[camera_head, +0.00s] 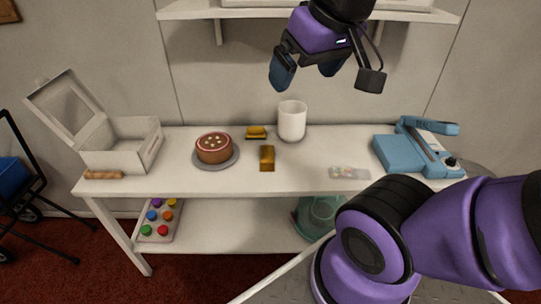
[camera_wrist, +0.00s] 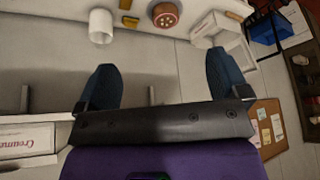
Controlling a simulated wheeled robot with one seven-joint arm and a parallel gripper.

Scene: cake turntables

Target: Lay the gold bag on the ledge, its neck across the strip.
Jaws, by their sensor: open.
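A gold, upright, block-like packet (camera_head: 267,158), which looks like the gold bag, stands mid-table right of the cake. A second, lower gold item (camera_head: 256,132) lies behind it; I cannot tell its kind. In the wrist view, this lower item (camera_wrist: 130,21) is between cup and cake. A blue machine (camera_head: 395,155) at the right of the table has a raised arm and a flat front part, which seems to be the ledge; its strip is too small to make out. My gripper (camera_head: 306,71) is open and empty, high above the table's back; its blue fingers also show in the wrist view (camera_wrist: 163,85).
A white cup (camera_head: 292,121) stands at the back, below my gripper. A brown cake (camera_head: 214,147) sits on a grey turntable (camera_head: 230,160). An open white box (camera_head: 120,150) is at the left. A small pale tray (camera_head: 349,173) lies near the front. A shelf (camera_head: 190,12) hangs above.

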